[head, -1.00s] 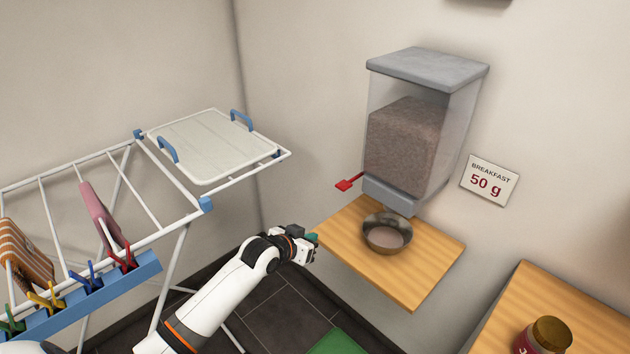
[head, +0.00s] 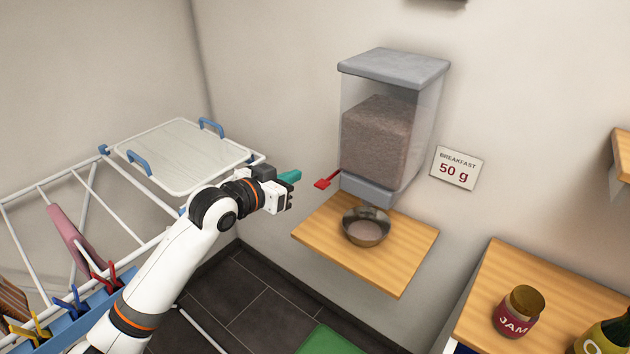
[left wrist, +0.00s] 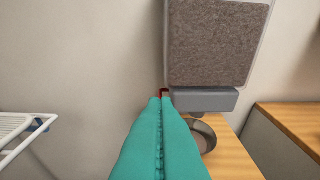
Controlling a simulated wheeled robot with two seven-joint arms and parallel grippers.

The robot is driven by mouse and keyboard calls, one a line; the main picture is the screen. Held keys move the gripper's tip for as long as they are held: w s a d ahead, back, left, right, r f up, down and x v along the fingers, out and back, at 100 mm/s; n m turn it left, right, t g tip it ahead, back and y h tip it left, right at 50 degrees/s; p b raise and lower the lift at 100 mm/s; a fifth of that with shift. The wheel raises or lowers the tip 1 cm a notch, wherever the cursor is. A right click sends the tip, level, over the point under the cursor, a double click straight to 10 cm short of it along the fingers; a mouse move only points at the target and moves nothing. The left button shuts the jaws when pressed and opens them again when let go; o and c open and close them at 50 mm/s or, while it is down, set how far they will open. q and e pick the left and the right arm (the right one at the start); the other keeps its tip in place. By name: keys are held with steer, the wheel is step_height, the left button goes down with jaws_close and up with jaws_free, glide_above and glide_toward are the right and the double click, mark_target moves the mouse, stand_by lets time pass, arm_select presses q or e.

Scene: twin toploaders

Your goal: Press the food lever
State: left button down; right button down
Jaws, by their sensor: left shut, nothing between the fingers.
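The food dispenser (head: 380,130) is a clear bin of brown kibble with a grey lid, mounted on the wall. Its red food lever (head: 323,183) sticks out at the lower left. My left gripper (head: 297,175) is shut and empty, with teal fingers, a little left of the lever and apart from it in the head view. In the left wrist view the fingertips (left wrist: 160,101) overlap most of the red lever (left wrist: 164,92), so I cannot tell the gap there. A metal bowl (head: 366,228) with some food in it stands below the spout. My right gripper is not in view.
A wooden shelf (head: 410,262) holds the bowl. A sign (head: 457,168) reads "BREAKFAST 50 g". A drying rack (head: 60,180) with a white tray (head: 180,158) stands at left, behind my arm. A counter (head: 490,270) with a jam jar (head: 517,312) is at right.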

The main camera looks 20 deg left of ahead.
arm_select(q)
steer(key=w+d+f+p, duration=0.1)
steer(key=w+d+f, duration=0.2)
steer(key=w+f, duration=0.3)
steer(key=shift+w+p, duration=0.4)
steer(key=shift+w, duration=0.65)
steer(key=shift+f, duration=0.1)
